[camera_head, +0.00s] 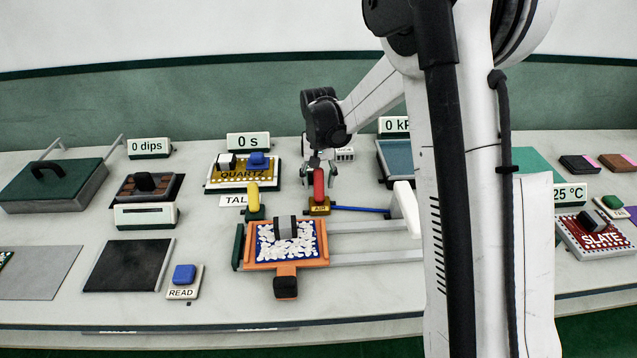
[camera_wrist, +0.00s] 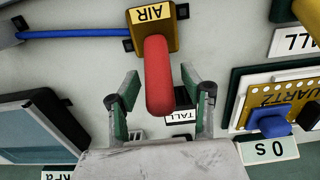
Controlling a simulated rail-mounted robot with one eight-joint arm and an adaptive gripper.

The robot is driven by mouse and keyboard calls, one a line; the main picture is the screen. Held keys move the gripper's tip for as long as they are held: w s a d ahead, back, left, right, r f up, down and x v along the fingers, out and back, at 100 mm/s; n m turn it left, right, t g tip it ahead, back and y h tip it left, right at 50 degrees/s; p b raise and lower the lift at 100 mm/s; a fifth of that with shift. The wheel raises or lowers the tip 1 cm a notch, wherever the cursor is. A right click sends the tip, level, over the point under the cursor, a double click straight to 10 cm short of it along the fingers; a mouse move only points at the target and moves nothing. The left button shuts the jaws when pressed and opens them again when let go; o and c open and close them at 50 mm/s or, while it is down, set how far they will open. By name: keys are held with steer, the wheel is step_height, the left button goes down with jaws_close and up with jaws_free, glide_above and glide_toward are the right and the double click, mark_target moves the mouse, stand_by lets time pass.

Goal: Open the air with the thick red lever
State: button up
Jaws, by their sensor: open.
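The thick red lever (camera_head: 319,185) stands upright on a small yellow base labelled AIR (camera_head: 319,208), near the middle of the bench. In the wrist view the red lever (camera_wrist: 158,75) reaches from the AIR base (camera_wrist: 152,17) down between the two fingers. My gripper (camera_head: 319,178) is at the lever, just behind it in the head view. In the wrist view my gripper (camera_wrist: 160,88) is open, with one finger on each side of the lever and a visible gap on both sides. I cannot tell whether anything touches the lever's tip.
A yellow lever (camera_head: 253,196) stands left of the red one. An orange tray (camera_head: 256,263) of white pieces lies in front. A blue hose (camera_head: 360,209) runs right from the AIR base. The QUARTZ board (camera_head: 243,186) is behind left. A white upright (camera_head: 407,207) stands right.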

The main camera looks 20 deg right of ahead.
steer(key=shift+f, duration=0.3)
steer(key=shift+c, duration=0.5)
jaws_close()
